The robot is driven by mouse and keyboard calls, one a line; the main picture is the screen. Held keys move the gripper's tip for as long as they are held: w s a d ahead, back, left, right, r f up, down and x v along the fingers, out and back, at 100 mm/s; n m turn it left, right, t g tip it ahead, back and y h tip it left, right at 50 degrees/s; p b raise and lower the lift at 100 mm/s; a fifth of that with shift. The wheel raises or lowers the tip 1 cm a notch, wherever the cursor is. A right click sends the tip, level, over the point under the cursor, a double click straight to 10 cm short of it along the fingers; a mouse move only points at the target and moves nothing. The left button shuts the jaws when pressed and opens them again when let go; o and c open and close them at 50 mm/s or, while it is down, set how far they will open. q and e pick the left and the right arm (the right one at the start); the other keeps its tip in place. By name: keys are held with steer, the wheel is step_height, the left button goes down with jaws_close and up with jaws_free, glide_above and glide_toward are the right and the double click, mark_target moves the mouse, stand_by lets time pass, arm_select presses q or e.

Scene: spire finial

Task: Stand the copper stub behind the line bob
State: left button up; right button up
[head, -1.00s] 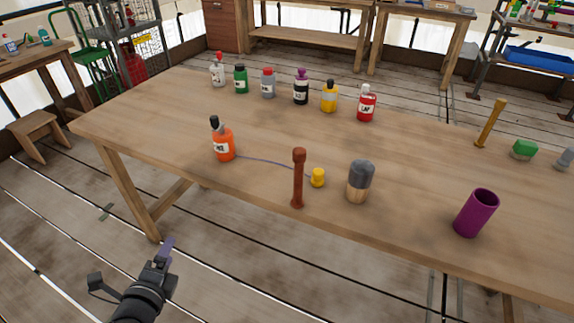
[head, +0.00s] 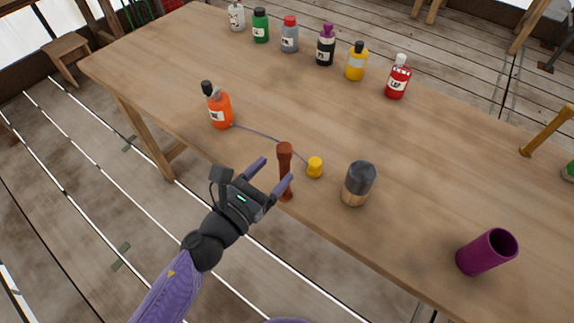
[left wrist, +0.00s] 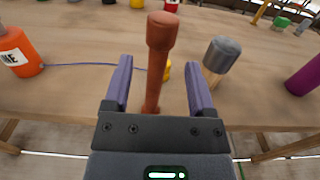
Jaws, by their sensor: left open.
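The copper stub (head: 285,165), a reddish-brown post with a wider head, stands upright near the table's front edge. The orange bottle (head: 220,112) stands to its left, and a thin blue line runs from it to a small yellow bob (head: 315,167), just right of the stub. My left gripper (head: 273,172) is open at the front edge, its purple fingers pointing toward the stub. In the left wrist view, the stub (left wrist: 157,75) appears between the two fingers, beyond the palm; I see no contact. The yellow bob (left wrist: 167,71) is partly hidden behind the stub there. My right gripper is not in view.
A grey-topped wooden cylinder (head: 358,185) stands right of the bob, and a purple tube (head: 487,251) farther right. Several bottles, including a red one (head: 398,77), line the table's back. The middle of the table (head: 300,100) is mostly clear.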

mark_target(281, 165)
arm_select(q)
steer(key=x, duration=0.2)
steer(key=f+x, duration=0.1)
steer(key=x, duration=0.1)
steer(key=shift+w+d, duration=0.1)
steer(key=shift+w, duration=0.15)
jaws_close()
